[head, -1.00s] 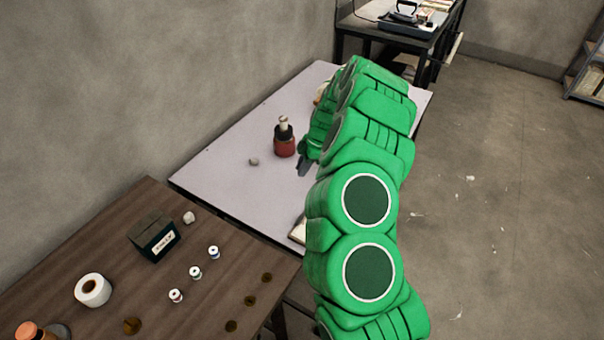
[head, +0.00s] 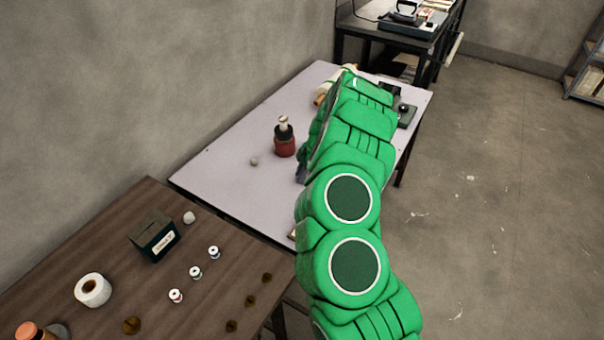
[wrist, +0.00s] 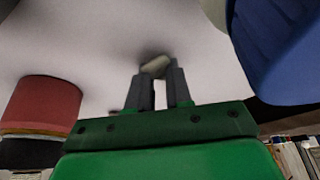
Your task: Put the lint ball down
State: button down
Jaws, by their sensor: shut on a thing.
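The lint ball (wrist: 155,65) is a small pale lump at the fingertips of my gripper (wrist: 158,76) in the wrist view. The fingers are shut on it. A dark shadow lies close around it on the pale tabletop, but I cannot tell whether it touches the surface. In the head view my gripper (head: 301,173) shows only in part beside my green arm, low over the pale table (head: 225,180), and the held ball is hidden. Another small grey ball (head: 254,161) lies on that table, left of the gripper.
A red bottle with a dark top (head: 284,141) stands near the gripper; it also shows in the wrist view (wrist: 45,105). A large blue object (wrist: 280,45) is close on the right there. A brown table (head: 120,240) holds a box, a roll and spools.

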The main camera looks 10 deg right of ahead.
jog(key=shift+f, duration=0.1)
jog(key=c, duration=1)
grip_release()
jog(key=shift+c, duration=0.2)
